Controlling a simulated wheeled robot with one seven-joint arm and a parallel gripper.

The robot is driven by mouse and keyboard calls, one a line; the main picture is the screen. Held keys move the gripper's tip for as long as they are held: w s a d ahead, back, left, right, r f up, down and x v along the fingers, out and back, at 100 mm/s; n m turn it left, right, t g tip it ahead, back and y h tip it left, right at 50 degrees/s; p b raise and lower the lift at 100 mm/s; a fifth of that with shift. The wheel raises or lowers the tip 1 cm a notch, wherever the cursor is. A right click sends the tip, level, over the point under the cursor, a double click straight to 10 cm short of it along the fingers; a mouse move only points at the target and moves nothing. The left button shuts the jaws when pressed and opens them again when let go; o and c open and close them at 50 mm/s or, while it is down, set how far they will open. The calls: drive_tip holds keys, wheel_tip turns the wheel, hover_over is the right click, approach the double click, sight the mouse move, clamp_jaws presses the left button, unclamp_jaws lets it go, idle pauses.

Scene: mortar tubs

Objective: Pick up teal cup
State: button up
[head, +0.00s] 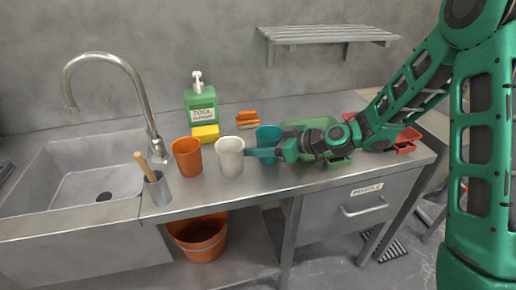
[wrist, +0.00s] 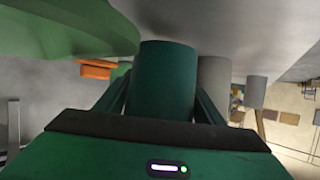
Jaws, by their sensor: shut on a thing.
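The teal cup (head: 268,134) stands on the steel counter, behind the fingers of my gripper (head: 264,154) in the head view; its lower part is hidden there. In the wrist view the teal cup (wrist: 163,80) is between the two fingers of my gripper (wrist: 162,100), one on each side, and the gripper is shut on it. I cannot tell whether its base still touches the counter.
A white cup (head: 229,158) stands just left of my gripper, with an orange cup (head: 187,158) beyond it. A green tray (head: 300,126) is close behind the gripper. A soap bottle (head: 201,105), yellow sponge (head: 205,133) and sink (head: 90,180) lie further left.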

drive_tip(key=shift+r, duration=4.2)
drive_tip(key=shift+s, duration=0.15)
